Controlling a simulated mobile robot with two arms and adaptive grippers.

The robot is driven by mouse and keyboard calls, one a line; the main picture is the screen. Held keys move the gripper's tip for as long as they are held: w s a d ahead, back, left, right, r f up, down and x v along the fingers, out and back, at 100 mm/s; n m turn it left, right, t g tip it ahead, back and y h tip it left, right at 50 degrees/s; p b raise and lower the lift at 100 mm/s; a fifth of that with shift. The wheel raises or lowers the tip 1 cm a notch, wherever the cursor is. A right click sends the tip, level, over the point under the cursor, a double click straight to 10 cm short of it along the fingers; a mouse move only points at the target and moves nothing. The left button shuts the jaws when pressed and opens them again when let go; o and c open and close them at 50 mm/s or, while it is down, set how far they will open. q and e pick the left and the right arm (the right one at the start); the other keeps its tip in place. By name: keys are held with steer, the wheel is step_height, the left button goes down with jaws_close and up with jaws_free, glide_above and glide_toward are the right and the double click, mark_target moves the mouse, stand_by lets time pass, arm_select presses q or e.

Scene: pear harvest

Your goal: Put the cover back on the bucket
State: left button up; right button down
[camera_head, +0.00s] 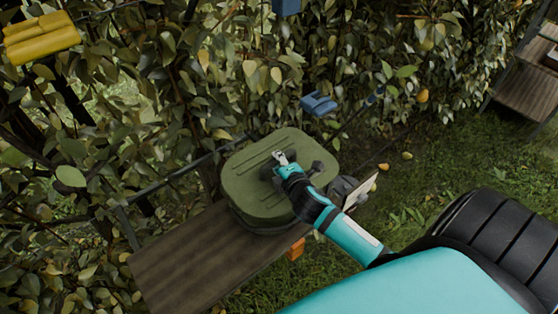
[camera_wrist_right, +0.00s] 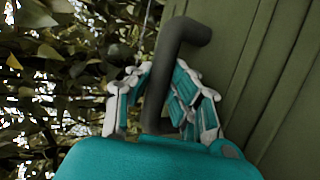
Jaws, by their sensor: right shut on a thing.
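The green cover (camera_head: 262,187) sits over the top of the bucket (camera_head: 262,226), of which only a dark lower edge shows under it. I cannot tell whether the cover is fully seated. My right gripper (camera_head: 281,160) is at the cover's top, shut on its dark handle. In the right wrist view the fingers of my right gripper (camera_wrist_right: 160,98) close around the dark bent handle (camera_wrist_right: 172,62), with the ribbed green cover (camera_wrist_right: 270,70) beside it. My left gripper is not in view.
The bucket stands on a wooden bench (camera_head: 190,262). A leafy hedge (camera_head: 150,90) is close behind. A blue clip-like object (camera_head: 319,104) and a yellow one (camera_head: 40,38) hang there. An orange object (camera_head: 296,250) is by the bench edge. Pears (camera_head: 407,156) lie on grass at the right.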

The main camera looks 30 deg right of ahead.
steer(key=shift+f+b, duration=0.35)
steer(key=shift+f, duration=0.15)
stand_by(0.4)
steer(key=c, duration=1.2)
jaws_free()
steer(key=shift+o, duration=0.2)
